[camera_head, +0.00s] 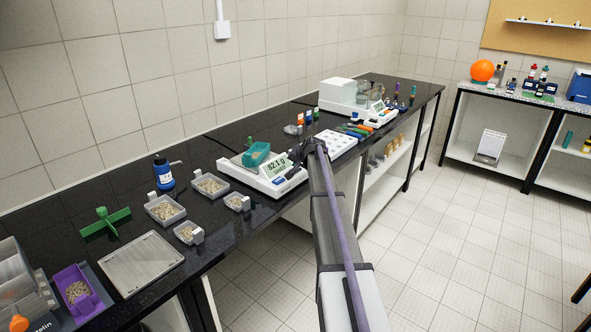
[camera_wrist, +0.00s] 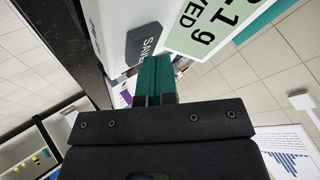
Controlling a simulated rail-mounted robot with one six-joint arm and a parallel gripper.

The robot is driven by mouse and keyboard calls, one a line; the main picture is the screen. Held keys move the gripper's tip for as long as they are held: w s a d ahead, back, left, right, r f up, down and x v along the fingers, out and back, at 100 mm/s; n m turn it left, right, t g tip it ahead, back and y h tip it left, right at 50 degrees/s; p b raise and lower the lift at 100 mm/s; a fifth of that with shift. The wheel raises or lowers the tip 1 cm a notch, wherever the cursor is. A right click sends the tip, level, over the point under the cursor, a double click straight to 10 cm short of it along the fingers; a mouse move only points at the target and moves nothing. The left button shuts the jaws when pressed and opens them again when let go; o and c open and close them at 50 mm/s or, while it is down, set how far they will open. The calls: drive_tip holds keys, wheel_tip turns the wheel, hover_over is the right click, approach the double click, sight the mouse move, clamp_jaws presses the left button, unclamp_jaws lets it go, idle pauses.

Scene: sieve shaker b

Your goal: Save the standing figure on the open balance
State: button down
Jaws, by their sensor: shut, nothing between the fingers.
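The open balance (camera_head: 265,178) is a white unit on the black bench, with a teal scoop-like container (camera_head: 256,155) on its pan. Its display (camera_head: 279,165) reads 82.1 g in the head view. In the wrist view the display (camera_wrist: 205,28) is cut off, showing the end of the figure and the letters "VED" under it. A dark key (camera_wrist: 147,42) marked "SAVE", partly hidden, lies beside the display. My gripper (camera_head: 298,156) is shut and empty at the balance's front right. In the wrist view its teal fingertips (camera_wrist: 154,65) are by the key; I cannot tell whether they touch it.
Small trays of grains (camera_head: 165,210) and a blue bottle (camera_head: 163,172) stand left of the balance.

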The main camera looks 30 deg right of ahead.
drive_tip(key=shift+r+p, duration=0.35)
drive_tip(key=shift+r, duration=0.25)
wheel_tip(320, 180, up, 5)
drive_tip(key=p, duration=0.5)
drive_tip(key=shift+r, duration=0.15)
drive_tip(key=shift+f, duration=0.2)
